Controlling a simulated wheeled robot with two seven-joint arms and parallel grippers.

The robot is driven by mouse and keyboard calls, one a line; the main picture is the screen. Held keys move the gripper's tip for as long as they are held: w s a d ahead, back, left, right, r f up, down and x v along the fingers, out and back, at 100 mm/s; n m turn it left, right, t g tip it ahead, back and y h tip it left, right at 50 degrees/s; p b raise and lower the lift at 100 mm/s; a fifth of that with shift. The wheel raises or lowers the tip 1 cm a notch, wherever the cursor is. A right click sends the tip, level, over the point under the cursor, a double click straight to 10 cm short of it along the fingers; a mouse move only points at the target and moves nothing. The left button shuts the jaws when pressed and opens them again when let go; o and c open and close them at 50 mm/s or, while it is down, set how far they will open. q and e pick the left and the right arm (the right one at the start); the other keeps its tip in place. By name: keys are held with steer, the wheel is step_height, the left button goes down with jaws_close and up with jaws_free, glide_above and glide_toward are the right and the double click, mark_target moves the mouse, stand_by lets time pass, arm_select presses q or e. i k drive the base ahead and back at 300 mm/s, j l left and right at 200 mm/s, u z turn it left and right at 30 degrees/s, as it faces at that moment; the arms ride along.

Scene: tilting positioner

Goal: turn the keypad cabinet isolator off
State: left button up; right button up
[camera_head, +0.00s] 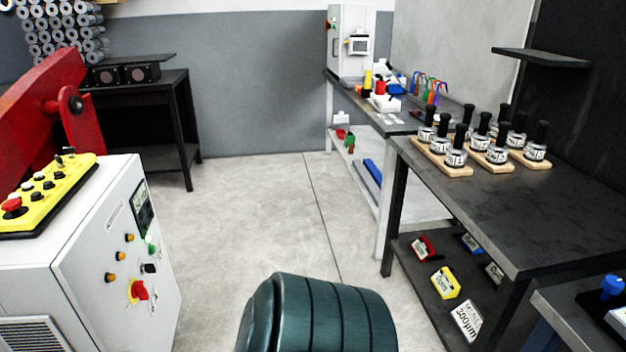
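A white wall cabinet (346,30) stands at the back, above the far end of the grey bench. A small panel with a screen (358,45) is on its front, and a small red handle (330,24) shows on its left side; the handle's position is too small to tell. A nearer white control cabinet (110,240) at the left has a red rotary switch on a yellow plate (138,291), a dark display (142,206) and several small buttons. I cannot tell for certain which is the keypad cabinet. Neither of my grippers is in view.
A yellow control panel (45,192) with a red button tops the left cabinet, beside a large red machine arm (45,105). A dark workbench (560,205) with several black-handled jars stands at the right.

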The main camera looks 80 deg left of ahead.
mark_target(139, 290)
steer(key=z, duration=0.75)
steer(key=j+z, duration=0.15)
steer(key=z, duration=1.3)
steer(key=k+z, duration=0.1)
steer(key=z, duration=1.35)
steer(key=k+z, duration=0.1)
steer(key=z, duration=1.35)
steer(key=l+z, duration=0.1)
steer(key=z, duration=0.65)
steer(key=k+l, duration=0.05)
